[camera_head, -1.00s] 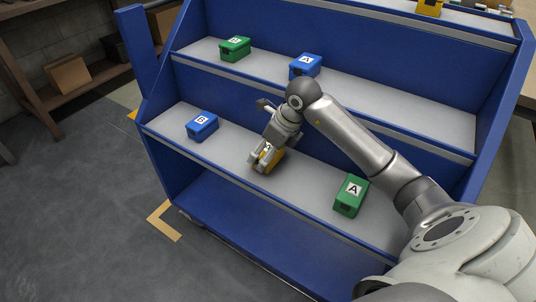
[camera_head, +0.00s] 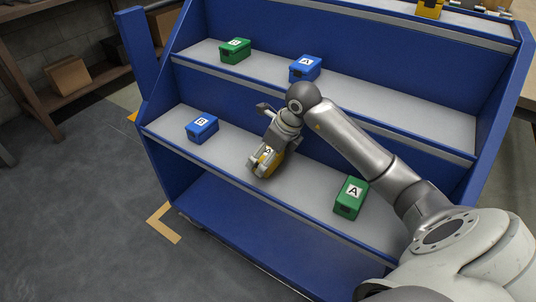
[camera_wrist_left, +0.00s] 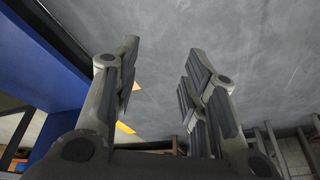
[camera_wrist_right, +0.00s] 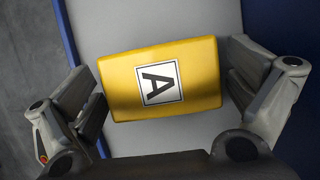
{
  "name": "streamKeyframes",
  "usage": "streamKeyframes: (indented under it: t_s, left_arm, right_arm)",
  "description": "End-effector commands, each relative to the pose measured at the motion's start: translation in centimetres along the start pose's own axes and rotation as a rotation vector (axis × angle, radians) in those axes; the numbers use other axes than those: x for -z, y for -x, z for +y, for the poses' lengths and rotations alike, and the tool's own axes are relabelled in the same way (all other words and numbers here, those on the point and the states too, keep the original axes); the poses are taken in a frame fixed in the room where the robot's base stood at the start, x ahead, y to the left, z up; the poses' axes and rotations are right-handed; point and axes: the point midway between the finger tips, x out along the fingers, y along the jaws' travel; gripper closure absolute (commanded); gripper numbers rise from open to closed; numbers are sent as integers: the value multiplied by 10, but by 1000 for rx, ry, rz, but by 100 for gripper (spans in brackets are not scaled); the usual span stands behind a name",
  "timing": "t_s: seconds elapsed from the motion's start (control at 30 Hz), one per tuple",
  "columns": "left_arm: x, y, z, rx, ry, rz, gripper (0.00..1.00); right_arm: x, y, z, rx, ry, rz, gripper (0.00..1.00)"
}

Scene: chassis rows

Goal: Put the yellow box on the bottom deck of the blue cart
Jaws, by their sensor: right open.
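The yellow box (camera_head: 268,158), marked A, sits on the grey middle shelf (camera_head: 310,183) of the blue cart (camera_head: 158,163). In the right wrist view the yellow box (camera_wrist_right: 118,85) lies between the fingers of my right gripper (camera_wrist_right: 162,72). They are open, one at each end of the box, close to it. In the head view my right gripper (camera_head: 262,168) hides part of the box. The blue bottom deck (camera_head: 240,222) lies below that shelf, and its visible part is bare. My left gripper (camera_wrist_left: 163,55) is open and empty above grey floor, outside the head view.
On the same shelf stand a blue box B (camera_head: 202,127) and a green box A (camera_head: 350,197). The shelf above holds a green box B (camera_head: 235,50) and a blue box A (camera_head: 305,68). Another yellow box (camera_head: 430,8) is at the top. Open floor (camera_head: 80,220) lies left.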

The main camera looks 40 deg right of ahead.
Motion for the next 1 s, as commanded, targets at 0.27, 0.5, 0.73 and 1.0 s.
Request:
streamKeyframes:
  t_s: [0.27,0.5,0.73,1.0]
  left_arm:
    - [3,11,0,0,0,-2,60]
    - [6,4,0,0,0,-3,60]
    - [5,-14,0,-2,-1,-14,60]
    - [4,-15,0,-2,-1,-14,60]
  right_arm:
    - [-2,53,-2,6,2,-3,0]
    - [-1,99,-1,4,1,-1,0]
    - [-1,118,0,1,0,-1,0]
    - [0,119,0,0,0,-1,0]
